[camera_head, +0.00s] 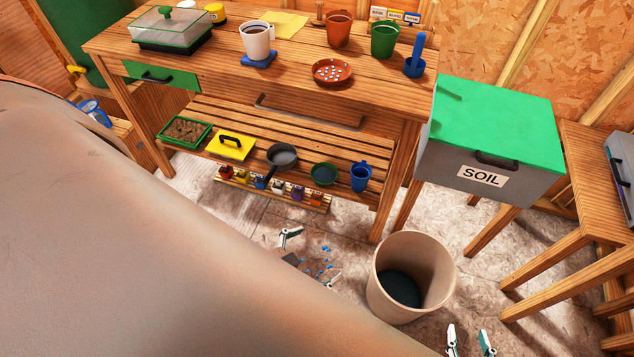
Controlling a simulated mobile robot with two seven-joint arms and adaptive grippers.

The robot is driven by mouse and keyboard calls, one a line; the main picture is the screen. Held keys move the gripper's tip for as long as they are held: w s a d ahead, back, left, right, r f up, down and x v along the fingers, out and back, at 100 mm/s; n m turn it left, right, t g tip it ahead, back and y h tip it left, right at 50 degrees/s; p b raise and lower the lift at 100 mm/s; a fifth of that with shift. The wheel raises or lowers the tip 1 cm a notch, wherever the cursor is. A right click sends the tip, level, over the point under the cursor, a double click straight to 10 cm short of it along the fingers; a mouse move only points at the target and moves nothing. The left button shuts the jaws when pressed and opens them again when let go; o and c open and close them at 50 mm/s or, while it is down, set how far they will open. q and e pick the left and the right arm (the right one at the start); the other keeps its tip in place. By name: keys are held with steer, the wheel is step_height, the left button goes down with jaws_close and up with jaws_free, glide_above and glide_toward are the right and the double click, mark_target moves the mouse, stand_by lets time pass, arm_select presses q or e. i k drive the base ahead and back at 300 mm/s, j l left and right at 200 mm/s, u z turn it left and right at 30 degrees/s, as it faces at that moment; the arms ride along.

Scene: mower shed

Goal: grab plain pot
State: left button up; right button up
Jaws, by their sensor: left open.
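A plain terracotta pot (338,30) stands upright at the back of the wooden bench top, with dark contents showing inside its rim. A green pot (384,39) stands just right of it, and a white mug-like pot (257,40) stands to the left on a blue base. My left gripper (311,260) is low in front of the bench, open and empty, its fingers wide apart. My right gripper (470,341) is at the bottom edge, its fingertips apart with nothing between them. Both grippers are far from the pots.
A terracotta dish (332,72) and a blue holder (415,67) sit near the bench's front edge. A grey soil bin (455,165) with a green lid stands right of the bench. A beige bucket (440,270) stands below. A large grey-brown surface fills the lower left.

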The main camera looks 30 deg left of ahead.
mark_target(259, 42)
steer(key=u, duration=1.4)
steer(key=z, duration=0.1)
steer(key=i+j, duration=0.05)
